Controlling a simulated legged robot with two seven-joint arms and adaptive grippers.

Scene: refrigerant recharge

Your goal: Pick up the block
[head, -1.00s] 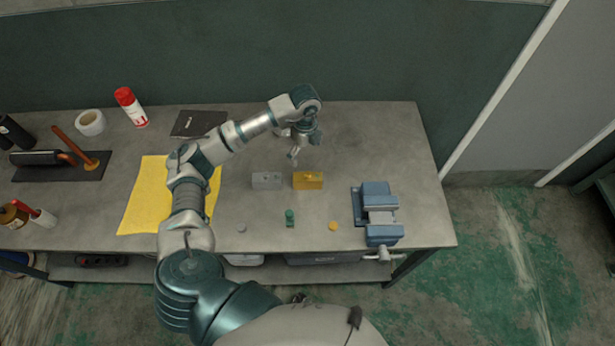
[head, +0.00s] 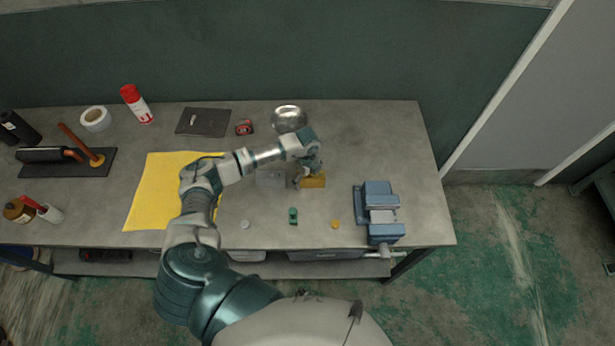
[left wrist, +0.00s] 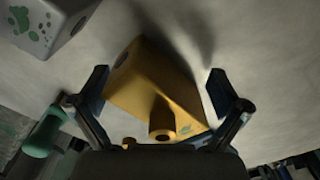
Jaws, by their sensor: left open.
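The yellow block (head: 315,182) sits on the grey workbench, partly covered by my left gripper in the head view. In the left wrist view the yellow block (left wrist: 155,85) lies between two spread fingers, with gaps visible to either side. My left gripper (head: 306,180) is open and low over the block; its fingers also show in the left wrist view (left wrist: 157,92). A grey block (head: 270,179) stands to the left of the yellow one, and its corner shows in the left wrist view (left wrist: 40,25). My right gripper is not in view.
A blue vise (head: 378,212) is bolted near the right edge. A green piece (head: 293,215), a yellow disc (head: 335,224) and a grey disc (head: 245,225) lie in front. A yellow cloth (head: 150,195) is at left, a metal bowl (head: 289,119) behind.

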